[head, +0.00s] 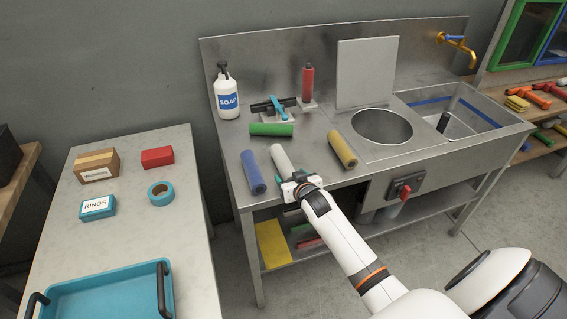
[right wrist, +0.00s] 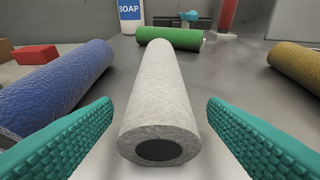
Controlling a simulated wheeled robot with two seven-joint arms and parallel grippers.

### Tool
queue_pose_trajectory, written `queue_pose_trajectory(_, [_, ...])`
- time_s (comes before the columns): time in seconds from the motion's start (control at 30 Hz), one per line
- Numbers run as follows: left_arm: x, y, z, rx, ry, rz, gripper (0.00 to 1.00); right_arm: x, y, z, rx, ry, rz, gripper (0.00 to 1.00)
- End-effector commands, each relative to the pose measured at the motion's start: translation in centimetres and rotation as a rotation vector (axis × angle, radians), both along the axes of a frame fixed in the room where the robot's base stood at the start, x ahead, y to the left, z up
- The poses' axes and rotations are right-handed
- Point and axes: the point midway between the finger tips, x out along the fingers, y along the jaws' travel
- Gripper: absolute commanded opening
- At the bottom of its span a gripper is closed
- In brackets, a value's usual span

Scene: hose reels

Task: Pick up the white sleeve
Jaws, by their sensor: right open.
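The white sleeve (head: 281,158) lies on the steel counter, between the blue sleeve (head: 252,172) and the yellow sleeve (head: 342,149). In the right wrist view the white sleeve (right wrist: 158,105) lies lengthwise with its dark-cored near end facing me. My right gripper (head: 294,184) is at the near end of the white sleeve, by the counter's front edge. Its teal fingers (right wrist: 160,140) are open, one on each side of that end, with a gap on both sides. My left gripper is not in view.
A green sleeve (head: 271,130) lies crosswise behind the white one. A soap bottle (head: 227,94), a red cylinder (head: 308,82) and a round basin (head: 382,127) are farther back. A side table at left holds boxes, a tape roll (head: 160,194) and a blue tray (head: 110,296).

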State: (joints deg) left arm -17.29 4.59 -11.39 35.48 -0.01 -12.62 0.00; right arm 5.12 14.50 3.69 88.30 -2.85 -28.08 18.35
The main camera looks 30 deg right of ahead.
Motion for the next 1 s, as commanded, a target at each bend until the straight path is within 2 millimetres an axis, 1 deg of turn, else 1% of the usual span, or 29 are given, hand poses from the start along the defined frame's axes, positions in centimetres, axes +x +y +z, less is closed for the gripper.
queue_pose_trajectory(0.03, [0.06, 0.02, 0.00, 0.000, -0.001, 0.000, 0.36, 0.53, -0.12, -0.23, 0.000, 0.001, 0.000, 0.67])
queue_pose_trajectory(0.13, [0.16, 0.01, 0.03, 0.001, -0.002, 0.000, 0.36, 1.08, -0.24, -0.54, 0.000, 0.001, 0.000, 0.67])
queue_pose_trajectory(0.4, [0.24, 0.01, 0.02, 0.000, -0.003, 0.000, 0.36, 1.24, -0.25, -0.64, 0.000, 0.001, 0.001, 0.67])
queue_pose_trajectory(0.47, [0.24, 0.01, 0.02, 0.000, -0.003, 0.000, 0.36, 1.24, -0.25, -0.64, 0.000, 0.001, 0.001, 0.57])
queue_pose_trajectory(0.7, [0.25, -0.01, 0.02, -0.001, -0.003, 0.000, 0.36, 1.21, -0.25, -0.65, 0.001, 0.001, 0.001, 0.18])
queue_pose_trajectory(0.9, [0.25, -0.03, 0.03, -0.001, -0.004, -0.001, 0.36, 1.23, -0.24, -0.59, 0.000, 0.000, 0.001, 0.18])
queue_pose_trajectory(1.0, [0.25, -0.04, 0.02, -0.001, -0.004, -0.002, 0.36, 1.25, -0.27, -0.08, 0.000, 0.000, 0.000, 0.18])
